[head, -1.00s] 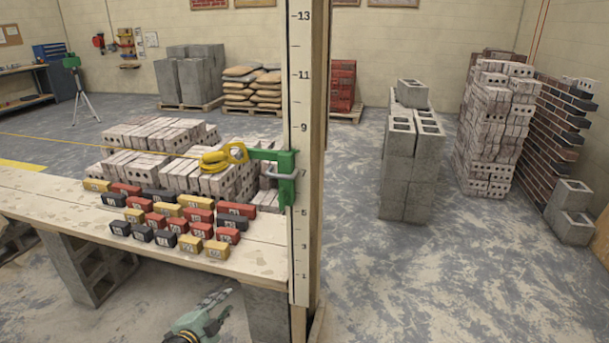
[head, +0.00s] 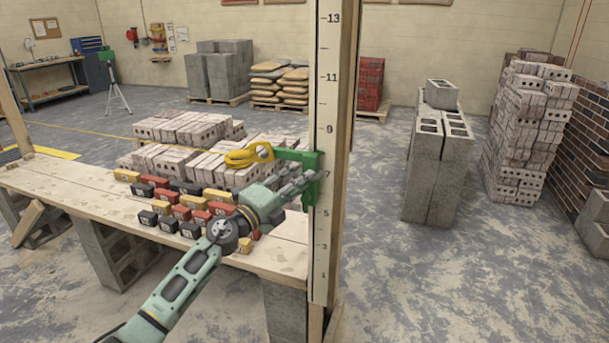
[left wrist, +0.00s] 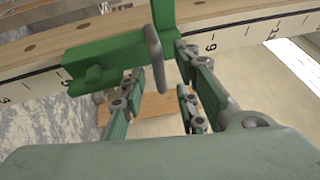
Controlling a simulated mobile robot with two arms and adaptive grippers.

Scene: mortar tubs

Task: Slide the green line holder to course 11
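The green line holder (head: 313,162) sits on the upright story pole (head: 321,235) around the printed 7, with yellow line (head: 249,155) wound on its arm. The 11 mark (head: 330,77) is well above the holder. My right gripper is not in view.
A plank bench (head: 75,190) left of the pole carries several numbered red, yellow and dark blocks (head: 165,195). Brick stacks (head: 185,128) stand behind it. Grey blocks (head: 430,165) stand to the right. The pole above the holder looks clear.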

